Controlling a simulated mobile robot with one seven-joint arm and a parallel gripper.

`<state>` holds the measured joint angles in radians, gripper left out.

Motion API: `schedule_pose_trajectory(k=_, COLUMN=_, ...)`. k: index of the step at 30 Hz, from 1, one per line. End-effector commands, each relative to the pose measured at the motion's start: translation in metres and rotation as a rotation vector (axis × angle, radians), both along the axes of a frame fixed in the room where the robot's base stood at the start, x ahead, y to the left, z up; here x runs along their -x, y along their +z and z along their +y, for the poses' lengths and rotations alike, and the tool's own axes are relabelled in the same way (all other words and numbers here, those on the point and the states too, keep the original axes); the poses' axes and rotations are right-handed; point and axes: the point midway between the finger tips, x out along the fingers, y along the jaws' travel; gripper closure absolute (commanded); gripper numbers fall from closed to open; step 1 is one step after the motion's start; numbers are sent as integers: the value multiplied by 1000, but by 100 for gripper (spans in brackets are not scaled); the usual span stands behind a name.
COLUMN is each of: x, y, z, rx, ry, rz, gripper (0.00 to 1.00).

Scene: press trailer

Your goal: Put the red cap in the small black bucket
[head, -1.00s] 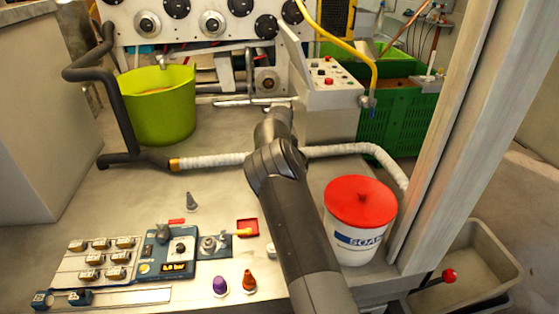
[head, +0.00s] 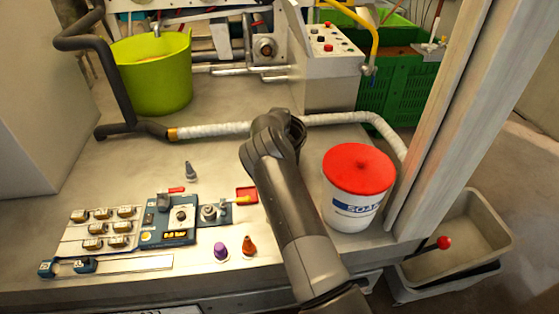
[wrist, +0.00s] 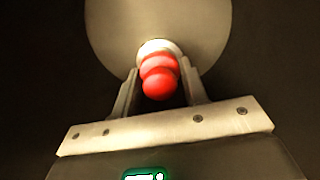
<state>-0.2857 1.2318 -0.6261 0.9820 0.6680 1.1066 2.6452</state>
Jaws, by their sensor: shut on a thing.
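In the wrist view my gripper (wrist: 160,75) is shut on a red, rounded, stepped piece (wrist: 158,80), which looks like the red cap. A pale ring shows at its far end, against a large round beige surface. I cannot tell whether the cap touches that surface. In the head view my arm reaches over the grey worktop, but its own links hide my gripper and the cap. I cannot make out a small black bucket in either view.
A white soap bucket (head: 351,212) with a red lid (head: 359,169) stands right of my arm. A lime tub (head: 153,75) stands back left. A grey bin (head: 486,232) is at lower right.

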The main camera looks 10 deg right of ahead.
Motion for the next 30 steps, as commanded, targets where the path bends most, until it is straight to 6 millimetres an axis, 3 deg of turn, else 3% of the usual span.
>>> schedule_pose_trajectory(k=9, x=-1, y=-2, z=0, rx=0, ry=0, rz=-2, gripper=100)
schedule_pose_trajectory(k=10, x=-1, y=-1, z=0, rx=1, ry=0, rz=-2, gripper=58)
schedule_pose_trajectory(k=17, x=-1, y=-1, z=0, rx=0, ry=0, rz=-2, gripper=39)
schedule_pose_trajectory(k=26, x=-1, y=2, z=0, rx=0, ry=1, rz=-2, gripper=38)
schedule_pose_trajectory(k=30, x=-1, y=20, z=0, rx=-1, ry=1, rz=-5, gripper=38)
